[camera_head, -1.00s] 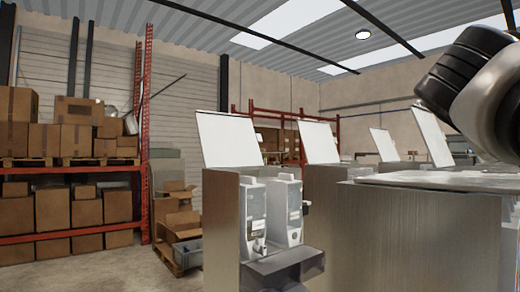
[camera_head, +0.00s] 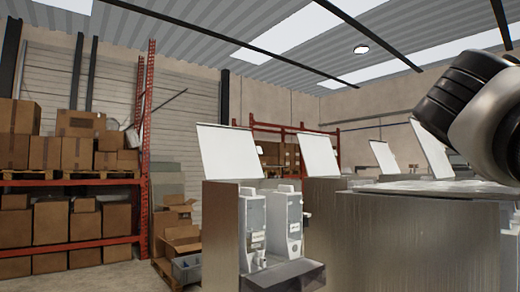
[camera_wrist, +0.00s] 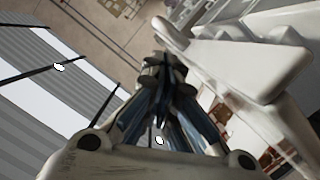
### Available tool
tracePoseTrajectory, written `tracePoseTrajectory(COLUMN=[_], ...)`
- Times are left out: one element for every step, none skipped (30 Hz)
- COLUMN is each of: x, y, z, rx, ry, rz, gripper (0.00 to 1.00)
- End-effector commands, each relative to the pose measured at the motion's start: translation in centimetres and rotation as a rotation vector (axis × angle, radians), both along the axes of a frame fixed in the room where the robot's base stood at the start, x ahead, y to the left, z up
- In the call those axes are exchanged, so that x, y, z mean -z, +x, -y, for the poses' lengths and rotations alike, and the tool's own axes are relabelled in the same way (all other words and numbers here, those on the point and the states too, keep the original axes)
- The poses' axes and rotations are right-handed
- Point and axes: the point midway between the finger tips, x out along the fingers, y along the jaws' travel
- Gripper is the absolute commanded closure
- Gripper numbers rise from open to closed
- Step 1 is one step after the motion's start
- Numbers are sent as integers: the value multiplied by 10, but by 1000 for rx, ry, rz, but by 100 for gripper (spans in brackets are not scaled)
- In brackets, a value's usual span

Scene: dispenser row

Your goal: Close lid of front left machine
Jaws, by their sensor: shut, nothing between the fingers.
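In the head view, a metal dispenser machine (camera_head: 221,232) stands left of centre with its pale flat lid (camera_head: 229,151) raised and leaning back. Two white dispenser units (camera_head: 287,220) and a dark tray show at its open front. I cannot tell for certain whether this is the front left machine. My gripper (camera_wrist: 163,88) shows only in the wrist view, its dark fingers together and empty, apart from any lid that I can identify. Only part of my arm shows at the head view's right edge.
More machines stand behind and to the right with raised lids (camera_head: 322,157), (camera_head: 383,158) and (camera_head: 431,149). A large metal cabinet (camera_head: 415,243) fills the near right. Shelving with cardboard boxes (camera_head: 104,225) stands at left. Some floor is clear at lower left.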

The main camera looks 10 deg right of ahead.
Motion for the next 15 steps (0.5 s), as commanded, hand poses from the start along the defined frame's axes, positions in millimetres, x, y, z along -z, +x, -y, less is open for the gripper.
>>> tracePoseTrajectory(x=[-10, -14, -20, -25, -30, -38, -43, -44, -43, -44, -45, -47, -48, -50, -51], y=[0, 1, 1, 2, 2, 2, 3, 0, -6, -9, -12, -17, -20, -23, -26], z=[1, 1, 2, 3, 4, 4, 5, -3, -13, -20, -26, -34, -39, -44, -50], rx=[0, 0, -1, -1, -1, -2, -2, -9, -12, -13, -14, -15, -13, -14, -13], ry=[0, -1, 0, 0, 0, 0, 0, -2, -2, -2, -2, -1, -2, -1, -1], rz=[0, 0, 0, 1, 1, 2, 2, 5, 5, 4, 4, 4, 4, 4, 2], gripper=[100, 100, 100, 100, 100, 100, 100, 100, 100, 100, 100, 100, 100, 100, 100])
